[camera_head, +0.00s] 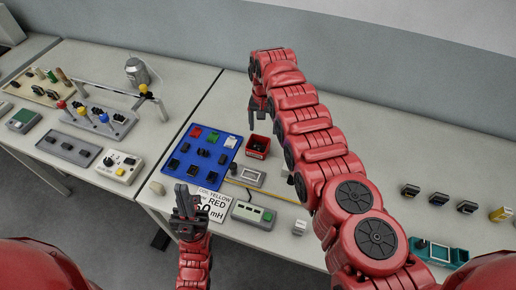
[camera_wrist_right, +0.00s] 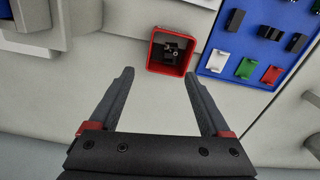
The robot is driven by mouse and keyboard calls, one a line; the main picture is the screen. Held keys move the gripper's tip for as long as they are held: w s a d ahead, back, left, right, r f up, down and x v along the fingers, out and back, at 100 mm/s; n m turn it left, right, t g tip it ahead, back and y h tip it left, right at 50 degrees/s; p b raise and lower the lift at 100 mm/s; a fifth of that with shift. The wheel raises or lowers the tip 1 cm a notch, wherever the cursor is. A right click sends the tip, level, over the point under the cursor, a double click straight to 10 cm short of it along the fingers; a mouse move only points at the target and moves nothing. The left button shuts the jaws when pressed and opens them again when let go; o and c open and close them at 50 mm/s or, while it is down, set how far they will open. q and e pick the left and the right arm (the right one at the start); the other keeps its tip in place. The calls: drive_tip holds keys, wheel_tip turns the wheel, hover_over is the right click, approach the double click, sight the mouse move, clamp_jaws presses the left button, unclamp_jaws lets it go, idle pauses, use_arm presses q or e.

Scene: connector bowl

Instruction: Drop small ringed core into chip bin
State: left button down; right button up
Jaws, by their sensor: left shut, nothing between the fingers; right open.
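The chip bin is a small red open box (camera_head: 257,145) beside the blue tray, and it also shows in the right wrist view (camera_wrist_right: 155,61). Small dark pieces (camera_wrist_right: 171,50) lie inside it, one with a pale round spot; I cannot tell whether one is the ringed core. My right gripper (camera_head: 258,116) is open, with nothing between its fingers. In the wrist view its fingertips (camera_wrist_right: 159,76) point toward the bin, just short of its near wall in the picture. My left gripper (camera_head: 187,190) is shut and empty over the front of the table, near the printed label.
The blue tray (camera_head: 221,168) holds several coloured and dark parts. A white label card (camera_head: 208,207), a grey-green meter box (camera_head: 252,215) and a small grey device (camera_head: 246,176) lie nearby. Several dark blocks (camera_head: 438,199) stand at right. The table behind the bin is clear.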

wheel_tip(320, 180, up, 17)
drive_tip(key=p, duration=0.3)
idle(0.4)
